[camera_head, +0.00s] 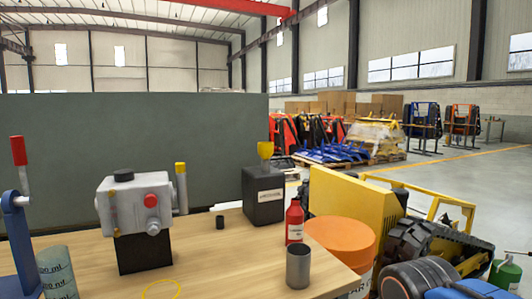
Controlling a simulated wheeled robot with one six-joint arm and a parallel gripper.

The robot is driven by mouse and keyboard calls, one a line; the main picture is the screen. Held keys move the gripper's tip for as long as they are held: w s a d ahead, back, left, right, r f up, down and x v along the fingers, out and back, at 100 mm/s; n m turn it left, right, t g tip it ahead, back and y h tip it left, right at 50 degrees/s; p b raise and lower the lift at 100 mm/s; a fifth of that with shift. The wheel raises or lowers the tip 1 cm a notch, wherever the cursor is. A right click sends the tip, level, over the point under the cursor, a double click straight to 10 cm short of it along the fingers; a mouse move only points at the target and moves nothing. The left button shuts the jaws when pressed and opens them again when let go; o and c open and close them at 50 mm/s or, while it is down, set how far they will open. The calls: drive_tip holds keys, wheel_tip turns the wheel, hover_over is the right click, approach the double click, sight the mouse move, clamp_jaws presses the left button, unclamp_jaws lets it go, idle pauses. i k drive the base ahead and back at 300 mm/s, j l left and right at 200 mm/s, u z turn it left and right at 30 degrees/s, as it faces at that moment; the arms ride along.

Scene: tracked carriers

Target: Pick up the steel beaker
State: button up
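The steel beaker (298,268) is a plain grey metal cup standing upright on the wooden table (225,280), near the table's right front side. Nothing covers it in this view, and nothing is seen holding it. A red bottle (294,222) stands just behind it. My gripper is not in view.
A grey machine on a black block (144,255), a black container with a yellow funnel (263,195), a small dark cup (220,222), a yellow ring (161,290) and a greenish cylinder marked ml (57,273) share the table. An orange-lidded tub (340,240) stands at right.

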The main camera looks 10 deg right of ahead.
sight(298, 266)
drive_tip(key=k+l+z, duration=0.1)
drive_tip(key=l+z, duration=0.15)
drive_tip(key=k+l+z, duration=0.2)
drive_tip(key=l, duration=0.15)
drive_tip(key=l+z, duration=0.25)
